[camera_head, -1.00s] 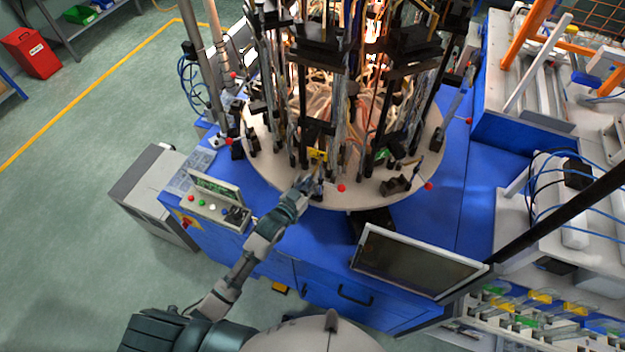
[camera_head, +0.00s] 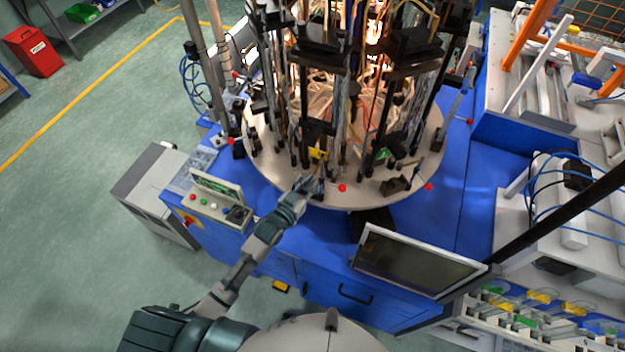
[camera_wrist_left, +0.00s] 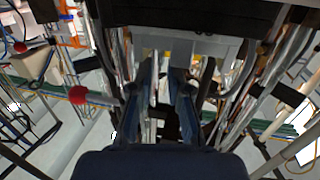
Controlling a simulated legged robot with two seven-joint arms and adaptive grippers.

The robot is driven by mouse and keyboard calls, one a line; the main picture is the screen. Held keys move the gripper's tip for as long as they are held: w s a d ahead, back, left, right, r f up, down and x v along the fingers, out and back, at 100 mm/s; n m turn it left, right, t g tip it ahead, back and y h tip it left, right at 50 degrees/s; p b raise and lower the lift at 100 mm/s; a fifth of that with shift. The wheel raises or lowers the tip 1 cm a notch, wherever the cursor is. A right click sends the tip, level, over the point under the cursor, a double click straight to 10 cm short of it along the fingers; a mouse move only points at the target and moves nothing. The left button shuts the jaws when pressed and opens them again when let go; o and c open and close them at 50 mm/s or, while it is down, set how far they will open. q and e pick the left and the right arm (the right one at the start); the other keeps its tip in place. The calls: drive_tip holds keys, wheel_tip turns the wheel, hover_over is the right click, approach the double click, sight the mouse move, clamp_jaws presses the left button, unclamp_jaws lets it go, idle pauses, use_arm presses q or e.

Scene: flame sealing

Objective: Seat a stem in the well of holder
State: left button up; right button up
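My left gripper (camera_head: 308,184) is at the front rim of the round machine plate (camera_head: 366,194), just below a small yellow part (camera_head: 318,153) on a black holder post. In the left wrist view the two fingers of my left gripper (camera_wrist_left: 162,80) point forward with a narrow gap between them. Pale thin rods show behind and between the fingers. I cannot tell whether a stem is held in them. Which post is the target holder, and its well, cannot be made out. My right gripper does not show.
A ring of dark posts with glowing tubes stands on the plate. Red knobs (camera_head: 342,188) sit along its rim. A monitor (camera_head: 420,262) stands at the front right, and a button panel (camera_head: 212,207) at the left. The blue bench top (camera_head: 270,240) is mostly clear.

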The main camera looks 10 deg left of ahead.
use_arm(q)
drive_tip(key=shift+p+v, duration=0.85)
drive_tip(key=shift+v, duration=0.6)
drive_tip(key=shift+s, duration=0.1)
drive_tip(key=shift+o, duration=0.2)
drive_tip(key=o, duration=0.5)
drive_tip(key=s+r+p, duration=0.1)
drive_tip(key=s+a+r+p, duration=0.1)
drive_tip(key=r, duration=0.1)
drive_tip(key=shift+s+a+r+p, duration=0.1)
drive_tip(key=shift+s+a+p, duration=0.05)
drive_tip(key=shift+s+p, duration=0.2)
